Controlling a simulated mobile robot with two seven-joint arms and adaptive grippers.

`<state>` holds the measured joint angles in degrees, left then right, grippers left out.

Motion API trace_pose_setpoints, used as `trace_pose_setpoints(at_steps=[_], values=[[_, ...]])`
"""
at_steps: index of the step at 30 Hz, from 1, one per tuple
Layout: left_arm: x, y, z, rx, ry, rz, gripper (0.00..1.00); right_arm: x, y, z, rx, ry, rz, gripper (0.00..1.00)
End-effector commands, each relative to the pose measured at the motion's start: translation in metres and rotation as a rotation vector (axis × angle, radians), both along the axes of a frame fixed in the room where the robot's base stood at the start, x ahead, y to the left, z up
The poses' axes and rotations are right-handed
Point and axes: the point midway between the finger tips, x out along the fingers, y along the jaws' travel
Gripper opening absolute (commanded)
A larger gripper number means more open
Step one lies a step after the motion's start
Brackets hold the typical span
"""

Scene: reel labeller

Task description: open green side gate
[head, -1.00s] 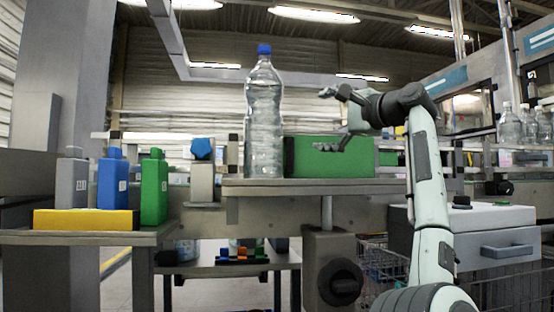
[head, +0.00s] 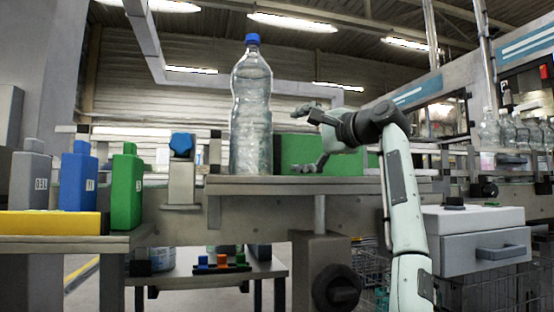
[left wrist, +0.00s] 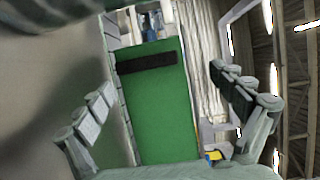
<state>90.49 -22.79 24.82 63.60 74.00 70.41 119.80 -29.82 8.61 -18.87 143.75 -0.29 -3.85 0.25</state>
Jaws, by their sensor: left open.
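The green side gate (head: 350,160) stands shut-looking behind the platform, right of the large bottle, with a dark strip at its left end. In the left wrist view it is a long green panel (left wrist: 160,115) with a dark bar handle (left wrist: 147,62) across its far end. My left gripper (head: 300,140) is open and empty in front of the gate, fingers pointing left toward the bottle. In the left wrist view its fingers (left wrist: 162,82) spread to either side of the panel, and nothing is between them but the view of the gate. My right gripper is not in view.
A large clear bottle (head: 251,110) with a blue cap stands on the platform (head: 300,186) left of my gripper. Grey, blue and green (head: 126,190) bottles stand by a yellow block (head: 50,223) at left. A grey drawer unit (head: 480,240) stands at right.

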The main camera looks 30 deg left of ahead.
Motion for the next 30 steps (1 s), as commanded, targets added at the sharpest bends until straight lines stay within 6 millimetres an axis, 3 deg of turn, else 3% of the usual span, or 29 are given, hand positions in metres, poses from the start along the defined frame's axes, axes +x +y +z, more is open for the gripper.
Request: trace_pose_setpoints(at_steps=[1, 3, 4, 9, 15, 26, 30], values=[[0.001, 0.000, -0.018, 0.000, 0.003, 0.000, 0.95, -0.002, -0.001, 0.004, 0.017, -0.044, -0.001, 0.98], [0.000, 0.002, -0.029, -0.001, 0.001, 0.001, 0.95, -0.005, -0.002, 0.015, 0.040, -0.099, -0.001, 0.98], [0.002, 0.011, -0.021, -0.003, -0.001, 0.003, 0.95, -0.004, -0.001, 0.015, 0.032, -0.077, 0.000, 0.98], [0.013, 0.044, -0.022, 0.000, 0.001, 0.004, 0.95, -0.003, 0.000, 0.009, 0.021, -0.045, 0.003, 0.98], [0.021, 0.065, -0.022, 0.001, 0.001, 0.001, 0.95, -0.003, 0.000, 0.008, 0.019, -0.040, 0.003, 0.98], [0.023, 0.072, -0.022, 0.000, 0.001, 0.000, 0.95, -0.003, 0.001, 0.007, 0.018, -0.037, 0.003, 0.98], [0.023, 0.072, -0.022, 0.000, 0.001, 0.000, 0.81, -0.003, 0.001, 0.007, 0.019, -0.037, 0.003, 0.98]])
